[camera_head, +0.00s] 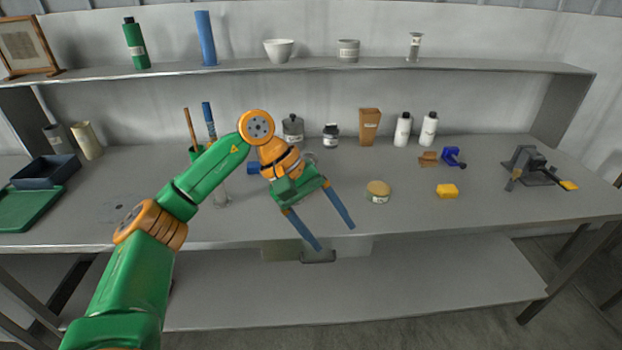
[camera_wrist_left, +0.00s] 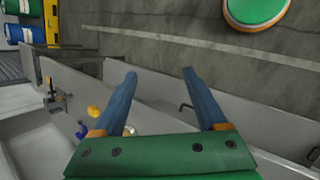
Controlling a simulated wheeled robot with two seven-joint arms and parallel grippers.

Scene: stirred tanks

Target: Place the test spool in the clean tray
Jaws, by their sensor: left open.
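My left gripper (camera_head: 336,238) is open and empty. Its blue fingers point down and right over the bench's front edge, and in the wrist view (camera_wrist_left: 159,73) nothing is between them. I cannot make out a thing that is surely the test spool; my arm and gripper hide part of the bench middle. A green tray (camera_head: 28,209) lies at the bench's far left, with a dark blue tray (camera_head: 46,170) behind it. No label shows which is the clean tray. My right gripper is not in view.
A round tan tin (camera_head: 378,191) stands right of my gripper, with a yellow block (camera_head: 447,191), a blue clamp-like item (camera_head: 453,156) and a dark vise (camera_head: 530,167) farther right. Bottles and jars line the back. A shelf (camera_head: 330,66) runs above. The front right bench is clear.

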